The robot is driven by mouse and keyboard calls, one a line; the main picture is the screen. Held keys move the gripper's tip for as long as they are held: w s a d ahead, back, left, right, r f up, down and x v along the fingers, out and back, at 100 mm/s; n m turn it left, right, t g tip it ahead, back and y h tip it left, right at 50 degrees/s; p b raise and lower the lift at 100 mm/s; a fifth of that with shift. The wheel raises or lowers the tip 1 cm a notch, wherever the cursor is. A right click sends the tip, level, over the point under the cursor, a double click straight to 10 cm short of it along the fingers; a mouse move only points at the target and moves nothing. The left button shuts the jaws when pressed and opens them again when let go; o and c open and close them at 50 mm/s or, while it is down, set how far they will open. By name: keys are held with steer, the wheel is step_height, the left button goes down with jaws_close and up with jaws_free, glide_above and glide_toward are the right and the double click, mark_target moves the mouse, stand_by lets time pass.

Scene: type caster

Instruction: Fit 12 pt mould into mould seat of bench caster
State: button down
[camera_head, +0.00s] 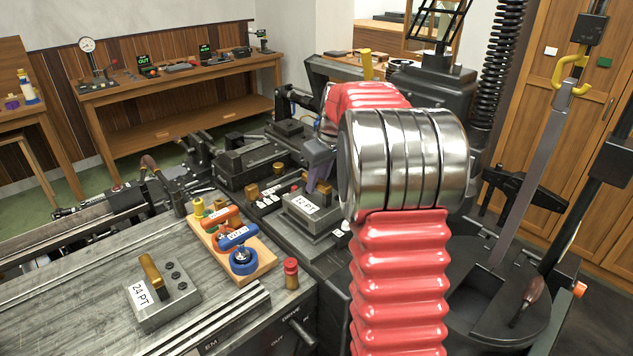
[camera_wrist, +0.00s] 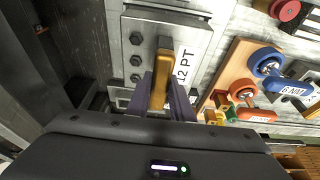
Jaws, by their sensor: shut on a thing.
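The 12 PT mould (camera_head: 318,222) is a grey metal block with a white "12 PT" label, on the right part of the bench beside my arm. In the wrist view the 12 PT mould (camera_wrist: 150,55) shows dark bolts in a row and a brass grip bar (camera_wrist: 161,72). My gripper (camera_wrist: 163,98) is shut on this bar, one finger on each side. In the head view my gripper (camera_head: 320,172) is partly hidden by my red arm. The mould looks level and low over dark machine parts; I cannot tell whether it touches them or where the seat is.
The 24 PT mould (camera_head: 165,298) stands at the front left of the bench. A wooden tool holder (camera_head: 262,262) with orange and blue tools and a red-capped piece (camera_head: 291,274) stand near the 12 PT mould. Dark machinery (camera_head: 245,165) lies behind.

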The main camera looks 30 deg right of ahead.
steer(key=shift+f, duration=0.9)
stand_by(0.8)
steer(key=c, duration=1.5)
jaws_free()
steer(key=shift+f, duration=0.25)
steer(key=v, duration=1.4)
